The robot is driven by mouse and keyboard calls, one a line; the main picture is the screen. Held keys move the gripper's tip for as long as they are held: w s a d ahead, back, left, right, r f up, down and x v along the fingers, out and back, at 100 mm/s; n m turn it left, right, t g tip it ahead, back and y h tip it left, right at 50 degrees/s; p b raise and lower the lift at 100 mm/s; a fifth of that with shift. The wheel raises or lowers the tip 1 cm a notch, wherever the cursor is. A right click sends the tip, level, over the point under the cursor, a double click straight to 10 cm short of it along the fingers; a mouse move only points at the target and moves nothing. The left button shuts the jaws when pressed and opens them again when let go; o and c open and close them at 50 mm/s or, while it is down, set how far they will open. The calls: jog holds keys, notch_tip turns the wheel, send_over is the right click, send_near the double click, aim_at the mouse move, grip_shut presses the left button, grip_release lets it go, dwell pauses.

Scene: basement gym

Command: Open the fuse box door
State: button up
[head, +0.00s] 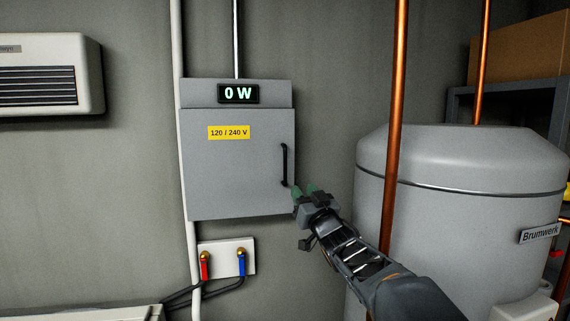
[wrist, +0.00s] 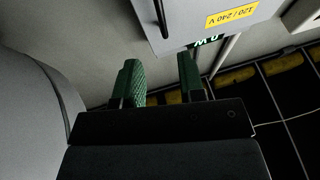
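The grey fuse box (head: 237,93) hangs on the wall, with a lit "0 W" display at its top. Its door (head: 235,175) is shut and carries a yellow "120 / 240 V" label and a black vertical handle (head: 284,165) near its right edge. In the wrist view the door (wrist: 195,14) and handle (wrist: 161,18) are at the top. My gripper (head: 308,190) is just right of the handle's lower end. In the wrist view its two green fingers (wrist: 160,75) are spread apart with nothing between them. The handle lies beyond the fingertips, apparently not touched.
A copper pipe (head: 394,110) and a large grey tank (head: 455,220) stand to the right, close to my arm. A white pipe (head: 179,120) runs along the box's left side. Bare wall lies between the box and the copper pipe.

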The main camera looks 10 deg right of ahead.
aim_at(286, 166)
jog(key=p+x, duration=0.5)
jog(key=x, duration=0.6)
jog(key=shift+w+a+r, duration=0.1)
jog(key=shift+w+r, duration=0.05)
jog(key=shift+r, duration=0.1)
jog(key=shift+p+x, duration=0.45)
jog(key=shift+x, duration=0.4)
jog(key=shift+f, duration=0.1)
grip_shut()
